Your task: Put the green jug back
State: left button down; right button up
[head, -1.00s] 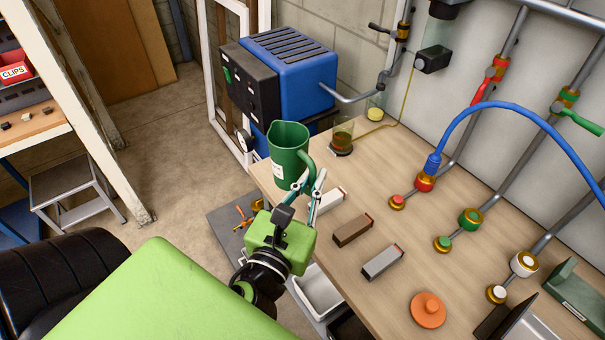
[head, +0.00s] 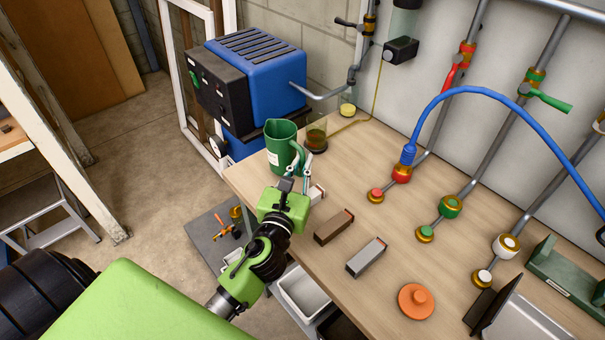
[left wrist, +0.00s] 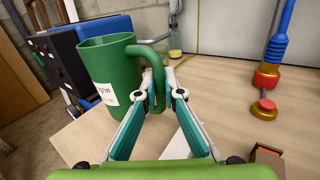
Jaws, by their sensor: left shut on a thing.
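The green jug (head: 281,145) is upright at the back left corner of the wooden workbench (head: 345,210). My left gripper (head: 300,180) is at its handle, on the jug's near right side. In the left wrist view the jug (left wrist: 112,75) shows a white label, and my left gripper's fingers (left wrist: 165,92) are shut around the lower part of the green handle. The jug's base is partly hidden, so I cannot tell whether it touches the bench. My right gripper is not in view.
A glass beaker of brown liquid (head: 315,138) stands just right of the jug. A blue machine (head: 262,75) is behind it. Grey and brown blocks (head: 334,227) and an orange disc (head: 416,301) lie nearer. Pipes with valves (head: 450,207) line the wall side.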

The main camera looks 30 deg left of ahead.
pick_arm(q)
jog(key=shift+f+b, duration=0.45)
jog(key=shift+f, duration=1)
jog(key=shift+f, duration=0.2)
jog(key=c, duration=2.2)
grip_release()
jog(key=shift+o, duration=0.2)
